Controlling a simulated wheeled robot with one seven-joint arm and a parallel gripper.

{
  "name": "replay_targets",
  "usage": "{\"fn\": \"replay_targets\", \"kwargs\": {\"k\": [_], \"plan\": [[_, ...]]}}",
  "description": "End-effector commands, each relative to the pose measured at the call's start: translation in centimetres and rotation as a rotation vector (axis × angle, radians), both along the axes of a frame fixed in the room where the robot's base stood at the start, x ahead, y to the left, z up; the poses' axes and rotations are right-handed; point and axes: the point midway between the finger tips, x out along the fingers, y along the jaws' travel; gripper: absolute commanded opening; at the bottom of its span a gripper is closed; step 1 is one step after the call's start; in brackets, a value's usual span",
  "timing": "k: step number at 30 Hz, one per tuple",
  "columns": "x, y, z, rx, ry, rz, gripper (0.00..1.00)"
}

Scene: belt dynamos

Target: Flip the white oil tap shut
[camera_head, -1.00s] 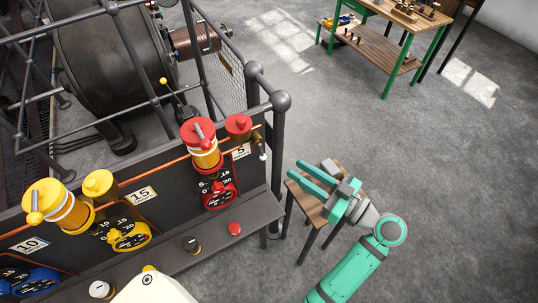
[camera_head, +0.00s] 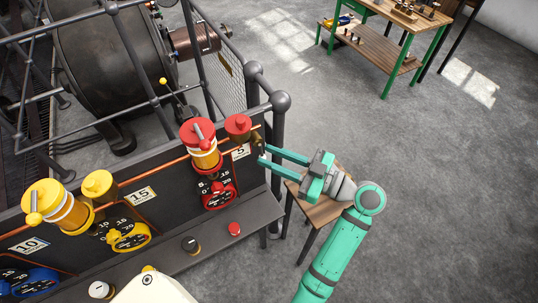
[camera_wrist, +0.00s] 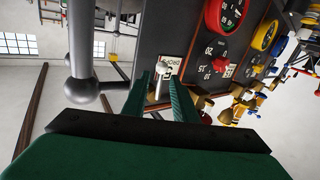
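The white oil tap is a small white-tipped lever below the small red-capped brass cup (camera_head: 238,126), at the panel's right end by the "5" plate (camera_head: 241,152). In the head view my fingertips largely hide it. In the wrist view the white tap (camera_wrist: 161,72) stands between my two green fingers, in front of a white label. My gripper (camera_head: 267,154) is open and points left at the tap, with its fingers one on each side. I see gaps beside the tap in the wrist view; whether a finger touches it I cannot tell.
The red oiler (camera_head: 201,146) and red dial (camera_head: 218,195) are left of the tap. A dark railing post (camera_head: 278,130) with a ball top stands close behind my fingers. A wooden stool (camera_head: 315,215) is below my gripper. Open floor lies to the right.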

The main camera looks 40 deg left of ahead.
Motion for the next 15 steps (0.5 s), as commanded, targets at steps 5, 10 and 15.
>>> {"fn": "replay_targets", "kwargs": {"k": [5,10,15], "plan": [[-0.25,1.08,0.01,0.000,-0.001,0.001,0.26],[-0.26,1.21,0.01,0.000,0.000,0.000,0.26],[-0.28,1.24,0.00,0.000,0.000,0.001,0.14]]}}
